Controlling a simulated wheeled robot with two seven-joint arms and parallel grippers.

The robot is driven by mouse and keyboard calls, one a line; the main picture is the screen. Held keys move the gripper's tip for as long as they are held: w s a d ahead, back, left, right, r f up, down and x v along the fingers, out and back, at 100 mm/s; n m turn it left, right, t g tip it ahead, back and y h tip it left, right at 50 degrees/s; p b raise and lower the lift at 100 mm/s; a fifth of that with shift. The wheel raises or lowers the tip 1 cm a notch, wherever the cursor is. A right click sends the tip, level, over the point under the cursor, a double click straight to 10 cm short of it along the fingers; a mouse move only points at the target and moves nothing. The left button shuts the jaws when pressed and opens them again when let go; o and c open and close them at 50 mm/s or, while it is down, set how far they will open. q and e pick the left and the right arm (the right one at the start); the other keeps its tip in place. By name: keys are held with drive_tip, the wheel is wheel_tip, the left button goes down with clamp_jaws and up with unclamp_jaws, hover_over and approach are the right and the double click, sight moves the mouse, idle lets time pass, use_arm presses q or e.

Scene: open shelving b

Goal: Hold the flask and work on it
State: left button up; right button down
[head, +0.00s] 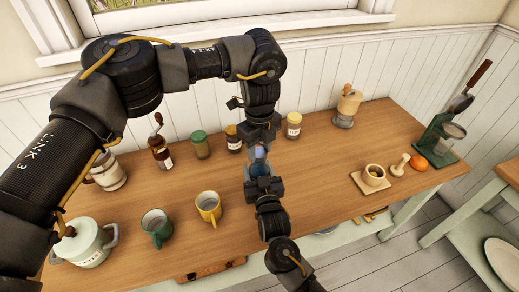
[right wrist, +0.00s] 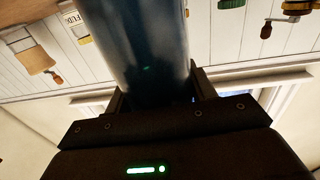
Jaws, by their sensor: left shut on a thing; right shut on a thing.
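The flask (head: 260,153) is a small blue body held above the wooden counter, mostly hidden between my two grippers in the head view. My left gripper (head: 259,144) comes down from above and is shut on its upper part. My right gripper (head: 262,174) comes up from the front and is shut on its lower part. In the right wrist view the flask (right wrist: 145,50) is a large dark blue cylinder between the fingers of my right gripper (right wrist: 155,95). Its far end is cut off by the top edge, so its cap or mouth does not show.
A yellow mug (head: 209,208), a green mug (head: 157,225) and a pale green pot (head: 85,243) stand at the left front. Several jars and a grinder (head: 159,148) line the back.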

sight(259, 152)
use_arm(q)
drive_tip(key=shift+r, duration=2)
use_arm(e)
drive_tip(key=shift+c, duration=2.1)
unclamp_jaws()
